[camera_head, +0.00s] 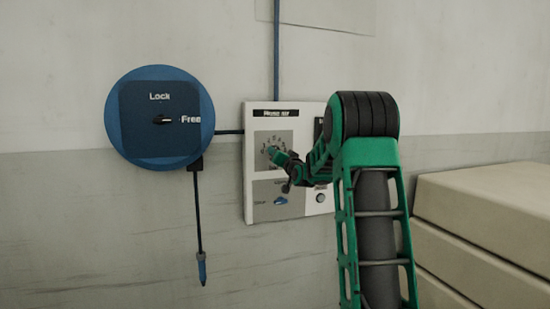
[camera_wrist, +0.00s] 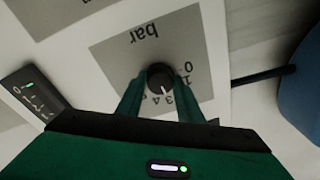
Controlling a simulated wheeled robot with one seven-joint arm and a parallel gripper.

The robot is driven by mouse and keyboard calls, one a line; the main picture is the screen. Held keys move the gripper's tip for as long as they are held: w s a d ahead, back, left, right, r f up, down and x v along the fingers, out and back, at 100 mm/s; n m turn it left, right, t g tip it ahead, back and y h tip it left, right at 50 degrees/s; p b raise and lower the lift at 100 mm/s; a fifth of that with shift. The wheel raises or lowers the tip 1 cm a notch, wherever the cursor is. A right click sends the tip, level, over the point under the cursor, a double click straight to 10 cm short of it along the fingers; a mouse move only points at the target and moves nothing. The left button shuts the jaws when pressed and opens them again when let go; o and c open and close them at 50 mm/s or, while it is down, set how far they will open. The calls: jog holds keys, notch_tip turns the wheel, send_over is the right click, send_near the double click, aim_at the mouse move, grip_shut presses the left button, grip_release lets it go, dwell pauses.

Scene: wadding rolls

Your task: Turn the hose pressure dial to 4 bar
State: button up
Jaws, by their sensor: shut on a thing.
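The pressure dial is a small black round knob (camera_wrist: 160,74) on a grey square marked "bar" in the wrist view. My gripper (camera_wrist: 160,84) has its two green fingers on either side of the knob and is shut on it. A short white mark on the knob points down and slightly right in the wrist view, towards the 3 and 4 figures. The fingers partly hide the scale, so I cannot read the exact setting. In the head view, my gripper (camera_head: 274,155) reaches the dial on the white wall panel (camera_head: 248,205) and mostly covers the knob.
A blue hose reel (camera_head: 130,140) marked "Lock" and "Free" hangs left of the panel, its hose end (camera_head: 202,270) dangling. A blue lever (camera_head: 281,201) and a round button (camera_head: 320,197) sit low on the panel. Pale stacked blocks (camera_head: 490,210) stand at the right.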

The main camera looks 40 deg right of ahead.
jog(key=m, duration=0.5)
jog(key=m+h, duration=0.1)
jog(key=m, duration=0.1)
jog(key=shift+a+f+m+g, duration=0.2)
jog(key=shift+f+m+g, duration=0.1)
dwell(0.4)
jog(key=o, duration=1.1)
jog(key=shift+w, duration=0.1)
jog(key=shift+c, duration=0.2)
jog(key=shift+r, duration=0.15)
